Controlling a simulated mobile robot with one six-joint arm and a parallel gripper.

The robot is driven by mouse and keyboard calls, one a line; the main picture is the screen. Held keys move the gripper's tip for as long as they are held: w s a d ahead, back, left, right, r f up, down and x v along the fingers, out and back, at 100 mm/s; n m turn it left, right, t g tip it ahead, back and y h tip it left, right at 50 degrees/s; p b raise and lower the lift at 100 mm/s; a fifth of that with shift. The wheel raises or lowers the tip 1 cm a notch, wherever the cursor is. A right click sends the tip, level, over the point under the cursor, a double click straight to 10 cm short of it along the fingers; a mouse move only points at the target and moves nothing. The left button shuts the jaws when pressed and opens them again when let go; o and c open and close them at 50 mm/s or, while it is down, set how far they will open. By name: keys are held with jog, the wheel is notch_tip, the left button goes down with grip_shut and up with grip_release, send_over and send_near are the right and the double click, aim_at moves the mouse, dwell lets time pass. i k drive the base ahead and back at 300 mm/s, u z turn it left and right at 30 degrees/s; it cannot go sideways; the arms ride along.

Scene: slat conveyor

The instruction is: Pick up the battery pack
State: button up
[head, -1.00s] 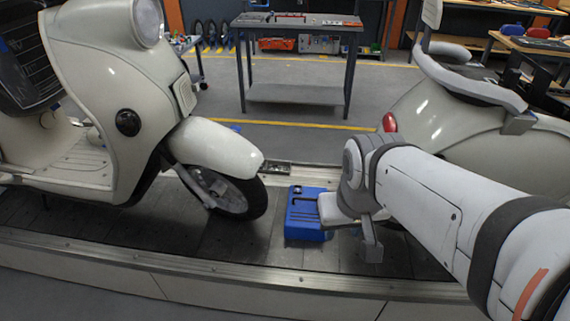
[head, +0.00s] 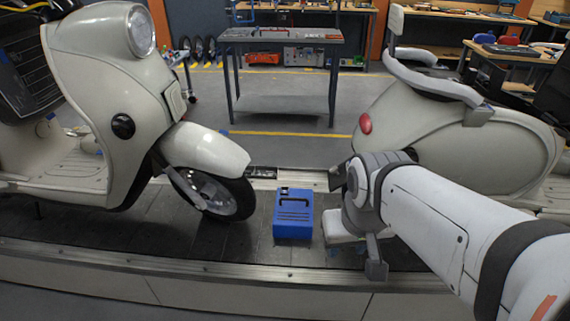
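The battery pack (head: 293,214) is a blue box with a dark handle and dark slots on its top. It lies on the dark slat conveyor (head: 245,245) between two scooters. My gripper (head: 350,225) is just right of it in the head view, with a gap between them in the picture. The gripper's height over the slats is hard to tell.
The left scooter's front wheel (head: 222,196) stands close to the left of the pack. The right scooter's rear body (head: 440,130) stands behind my arm. A metal rail (head: 200,268) runs along the conveyor's near edge. A grey workbench (head: 282,38) stands behind.

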aim_at(293, 216)
jog(key=i, duration=0.85)
jog(key=u, duration=0.05)
